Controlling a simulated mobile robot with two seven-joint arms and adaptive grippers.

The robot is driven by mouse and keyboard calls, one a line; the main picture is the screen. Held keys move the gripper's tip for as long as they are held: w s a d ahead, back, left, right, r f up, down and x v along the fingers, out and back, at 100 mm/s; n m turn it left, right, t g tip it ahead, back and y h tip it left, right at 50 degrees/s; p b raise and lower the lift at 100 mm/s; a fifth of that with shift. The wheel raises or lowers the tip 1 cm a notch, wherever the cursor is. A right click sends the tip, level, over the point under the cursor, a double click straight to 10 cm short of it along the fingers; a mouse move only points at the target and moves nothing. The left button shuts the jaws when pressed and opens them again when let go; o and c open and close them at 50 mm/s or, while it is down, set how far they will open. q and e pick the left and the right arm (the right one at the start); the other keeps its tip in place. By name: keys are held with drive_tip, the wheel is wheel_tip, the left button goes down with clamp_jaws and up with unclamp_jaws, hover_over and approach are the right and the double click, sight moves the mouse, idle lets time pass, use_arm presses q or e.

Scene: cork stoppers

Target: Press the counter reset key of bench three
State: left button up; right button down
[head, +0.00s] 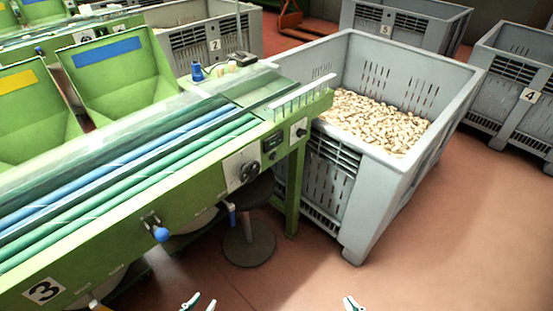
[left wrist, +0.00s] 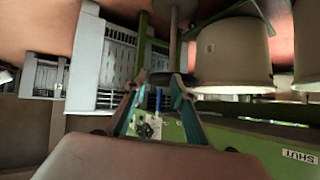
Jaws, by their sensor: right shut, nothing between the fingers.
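Bench three is the green sorting bench (head: 120,226) with a "3" plate (head: 43,291) on its front. Near its right end, the front carries a dark counter box (head: 273,142), a white plate with a round dial (head: 242,168) and a small plate with a knob (head: 299,131). The reset key is too small to make out. My left gripper (head: 200,304) is at the bottom edge, in front of and apart from the bench; in the left wrist view its fingers (left wrist: 155,84) are spread and empty. My right gripper (head: 352,303) is shut and empty at the bottom edge, further right.
A grey crate of corks (head: 335,170) stands against the bench's right end. A stool base (head: 249,244) stands under the bench. More crates (head: 515,85) stand behind. The red floor (head: 460,240) at right is clear.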

use_arm(q)
clamp_jaws()
idle(1.0)
